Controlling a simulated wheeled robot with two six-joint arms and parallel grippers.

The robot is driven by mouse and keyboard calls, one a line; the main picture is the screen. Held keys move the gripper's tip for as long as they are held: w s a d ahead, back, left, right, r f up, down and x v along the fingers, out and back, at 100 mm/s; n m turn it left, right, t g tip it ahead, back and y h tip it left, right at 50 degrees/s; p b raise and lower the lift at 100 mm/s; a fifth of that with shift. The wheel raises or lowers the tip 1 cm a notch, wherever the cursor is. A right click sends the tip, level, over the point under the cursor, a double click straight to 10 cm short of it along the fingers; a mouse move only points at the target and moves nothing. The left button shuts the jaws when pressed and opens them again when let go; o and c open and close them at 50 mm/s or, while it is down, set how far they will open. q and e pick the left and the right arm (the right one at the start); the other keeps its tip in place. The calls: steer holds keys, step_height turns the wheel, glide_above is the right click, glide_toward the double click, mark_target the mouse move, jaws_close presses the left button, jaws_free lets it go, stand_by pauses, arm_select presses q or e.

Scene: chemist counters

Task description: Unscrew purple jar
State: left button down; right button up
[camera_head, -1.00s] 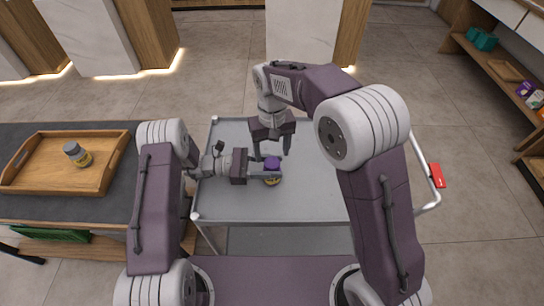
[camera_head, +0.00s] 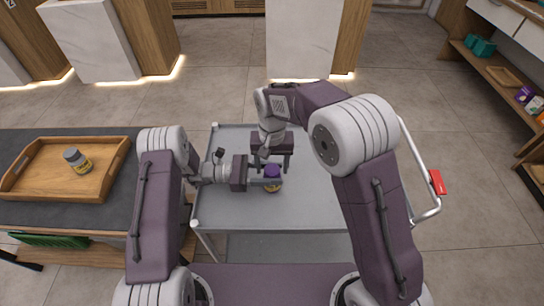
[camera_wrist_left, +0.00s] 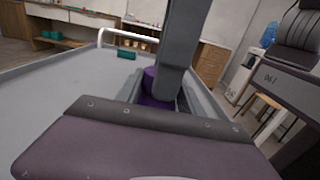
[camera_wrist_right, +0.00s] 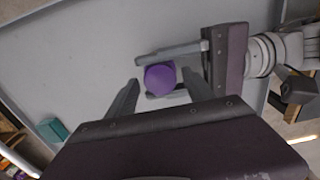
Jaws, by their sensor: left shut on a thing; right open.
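The jar with a purple lid (camera_head: 272,171) and yellowish label (camera_head: 272,187) stands upright on the grey cart top. My left gripper (camera_head: 267,184) reaches in from the left and is shut on the jar's body, below the lid. My right gripper (camera_head: 272,167) points down from behind and above, open, with its fingers to either side of the lid. In the right wrist view the lid (camera_wrist_right: 160,77) lies between the spread fingers, with gaps on both sides.
A wooden tray (camera_head: 30,187) holding a yellow-labelled jar (camera_head: 77,160) sits on the dark counter at left. Shelves with small items stand at far right.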

steer(key=shift+f, duration=0.35)
steer(key=shift+c, duration=0.3)
jaws_close()
steer(key=n, duration=0.3)
